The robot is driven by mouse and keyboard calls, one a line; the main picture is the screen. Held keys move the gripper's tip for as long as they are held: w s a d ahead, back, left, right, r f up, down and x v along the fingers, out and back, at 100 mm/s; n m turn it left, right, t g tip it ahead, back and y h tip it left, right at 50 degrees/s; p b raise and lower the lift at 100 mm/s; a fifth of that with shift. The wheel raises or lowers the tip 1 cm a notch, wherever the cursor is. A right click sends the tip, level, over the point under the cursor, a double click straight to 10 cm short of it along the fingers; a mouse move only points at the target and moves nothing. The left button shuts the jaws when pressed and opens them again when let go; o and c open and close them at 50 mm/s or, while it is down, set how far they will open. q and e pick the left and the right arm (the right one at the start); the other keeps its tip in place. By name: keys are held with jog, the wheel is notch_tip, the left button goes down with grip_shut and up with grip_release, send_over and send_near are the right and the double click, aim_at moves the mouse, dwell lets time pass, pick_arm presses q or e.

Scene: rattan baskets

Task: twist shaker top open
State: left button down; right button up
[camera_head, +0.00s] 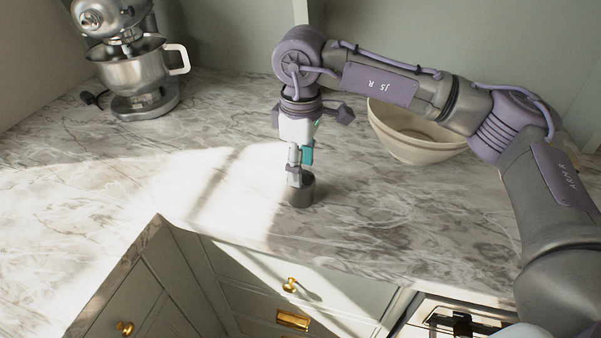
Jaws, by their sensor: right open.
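The shaker (301,194) is a small dark grey cylinder standing upright on the marble counter, near its front edge. My right gripper (296,180) points straight down over the shaker, with its fingertips at the shaker's top. The fingers hide part of the top, and I cannot tell whether they touch it. The right gripper is open. My left gripper is not in view.
A beige bowl (415,145) stands behind my right arm. A silver stand mixer (145,104) is at the back left. The marble counter (190,185) is clear left of the shaker. Drawers with brass handles (291,285) lie below the front edge.

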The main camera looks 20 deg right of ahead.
jog(key=shift+r+p, duration=1.9)
jog(key=shift+r, duration=1.65)
jog(key=shift+f, duration=0.15)
